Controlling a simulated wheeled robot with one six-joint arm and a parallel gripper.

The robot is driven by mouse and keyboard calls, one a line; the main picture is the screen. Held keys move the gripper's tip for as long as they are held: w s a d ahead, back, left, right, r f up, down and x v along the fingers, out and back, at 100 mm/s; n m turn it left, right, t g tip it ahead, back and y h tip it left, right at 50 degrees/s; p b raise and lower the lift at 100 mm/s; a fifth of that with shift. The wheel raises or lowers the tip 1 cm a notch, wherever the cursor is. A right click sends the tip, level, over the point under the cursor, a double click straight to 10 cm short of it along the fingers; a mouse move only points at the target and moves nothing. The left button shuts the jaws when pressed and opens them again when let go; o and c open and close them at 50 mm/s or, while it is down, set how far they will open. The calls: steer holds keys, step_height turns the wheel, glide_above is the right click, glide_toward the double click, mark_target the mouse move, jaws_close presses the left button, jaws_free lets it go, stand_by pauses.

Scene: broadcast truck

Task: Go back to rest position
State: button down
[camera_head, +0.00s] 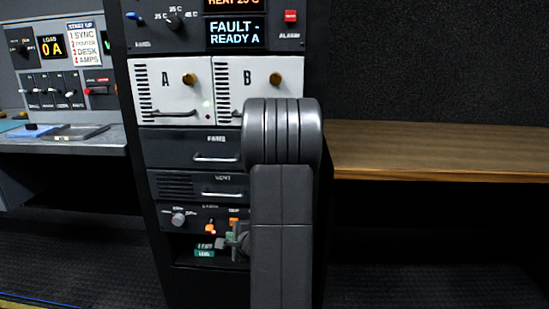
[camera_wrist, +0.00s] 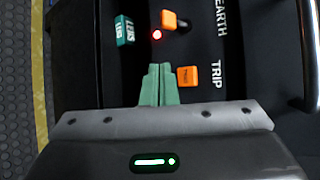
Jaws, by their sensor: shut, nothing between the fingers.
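My gripper (camera_wrist: 160,85) shows in the wrist view with its two green fingers together and nothing between them. The fingertips are in front of the dark panel low on the equipment rack, just left of an orange block (camera_wrist: 188,76) by the word TRIP. I cannot tell whether they touch the panel. In the head view my gripper (camera_head: 233,241) is small and partly hidden by my grey arm, at the rack's lower panel.
The wrist view shows an orange switch (camera_wrist: 175,21), a red light (camera_wrist: 156,34) and a green tag (camera_wrist: 124,31). The rack has A (camera_head: 166,92) and B (camera_head: 247,80) modules and handled drawers (camera_head: 195,148). A wooden counter (camera_head: 430,150) stands right, a grey desk (camera_head: 80,146) left.

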steer(key=p, duration=0.3)
steer(key=shift+w+r, duration=0.2)
steer(key=shift+r, duration=0.05)
steer(key=s+b, duration=0.4)
steer(key=s, duration=0.2)
steer(key=shift+f+b, duration=0.2)
steer(key=shift+b, duration=0.15)
steer(key=shift+w, duration=0.1)
steer(key=w, duration=0.2)
steer(key=w+p, duration=0.1)
steer(key=w, duration=0.2)
steer(key=shift+w+f, duration=0.2)
steer(key=shift+w, duration=0.05)
steer(key=shift+s+b, duration=0.15)
steer(key=shift+b, duration=0.4)
